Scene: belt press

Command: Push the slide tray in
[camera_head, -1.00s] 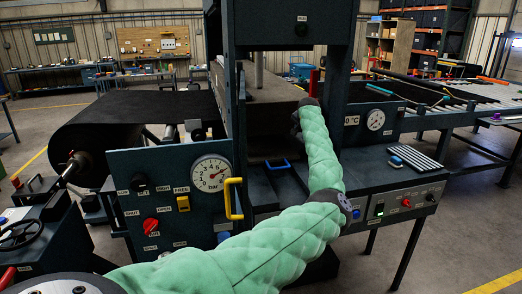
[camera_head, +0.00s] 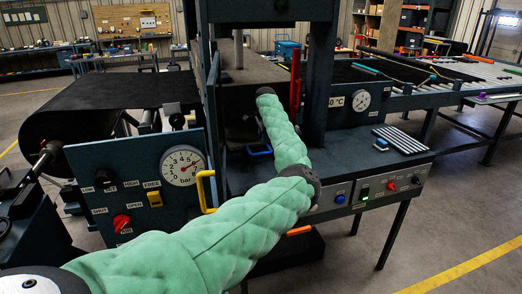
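The slide tray looks to be the dark flat piece low in the press opening, with a blue handle (camera_head: 259,152) at its front. Its outline is hard to make out against the dark press. My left arm, in a green padded sleeve, reaches from the bottom left across the press front. Its wrist end is at the opening, above and near the blue handle. My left gripper (camera_head: 248,122) is dark and small against the press. Its fingers cannot be made out, nor whether it touches the tray. My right gripper is not in view.
A front panel with a pressure gauge (camera_head: 183,165) and a yellow handle (camera_head: 206,190) stands left of the opening. A red upright bar (camera_head: 295,80) stands at its right. An orange bar (camera_head: 299,231) shows below the arm. Open floor lies at the lower right.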

